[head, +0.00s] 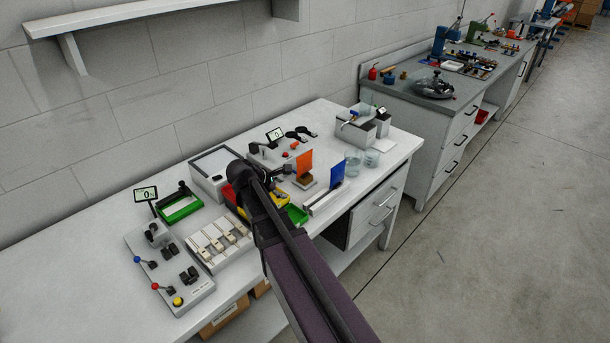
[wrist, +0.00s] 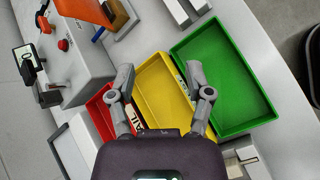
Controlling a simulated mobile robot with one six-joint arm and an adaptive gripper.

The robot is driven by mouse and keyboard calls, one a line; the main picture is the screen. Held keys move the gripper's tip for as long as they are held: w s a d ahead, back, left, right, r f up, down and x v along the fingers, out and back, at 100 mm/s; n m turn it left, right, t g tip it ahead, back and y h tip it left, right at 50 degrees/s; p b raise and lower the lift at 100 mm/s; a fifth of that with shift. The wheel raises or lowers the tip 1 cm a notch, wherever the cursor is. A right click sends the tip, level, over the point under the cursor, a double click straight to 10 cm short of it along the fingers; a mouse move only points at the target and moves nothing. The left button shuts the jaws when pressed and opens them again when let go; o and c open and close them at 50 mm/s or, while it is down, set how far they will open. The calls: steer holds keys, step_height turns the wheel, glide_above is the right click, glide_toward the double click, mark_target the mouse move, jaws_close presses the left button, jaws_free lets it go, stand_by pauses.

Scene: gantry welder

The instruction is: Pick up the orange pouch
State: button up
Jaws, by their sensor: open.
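The orange pouch (head: 304,162) stands upright on a small brown and grey holder on the white workbench. In the wrist view the orange pouch (wrist: 88,11) is cut off by the top edge, up and left of the fingers. My gripper (wrist: 160,78) is open, with nothing between its fingers. It hangs over the yellow tray (wrist: 165,85), apart from the pouch. In the head view my gripper (head: 279,172) is just left of the pouch, and my arm hides part of it.
A blue upright piece (head: 337,173) stands right of the pouch. The red tray (wrist: 101,112) and green tray (wrist: 225,80) flank the yellow one. A grey device with a small display (head: 275,134) stands behind the pouch. Glass beakers (head: 354,161) are at the right.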

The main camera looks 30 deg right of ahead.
mark_target(301, 156)
steer(key=w+d+r+n+t+h+b, duration=0.1)
steer(key=w+r+n+h, duration=0.3)
steer(key=w+n, duration=0.4)
steer(key=shift+w+d+r+t, duration=0.2)
steer(key=shift+w+d+t, duration=0.25)
steer(key=shift+d, duration=0.4)
steer(key=shift+d+f, duration=0.1)
steer(key=b+x, duration=0.3)
steer(key=x, duration=0.4)
steer(key=shift+w+d+f+b, duration=0.2)
steer(key=shift+d+b, duration=0.1)
steer(key=shift+d, duration=0.3)
steer(key=shift+r+b+x, duration=0.1)
steer(key=shift+b+x, duration=0.3)
steer(key=shift+x, duration=0.9)
steer(key=shift+r+b+x, duration=0.15)
steer(key=shift+b+x, duration=0.2)
steer(key=shift+x, duration=0.95)
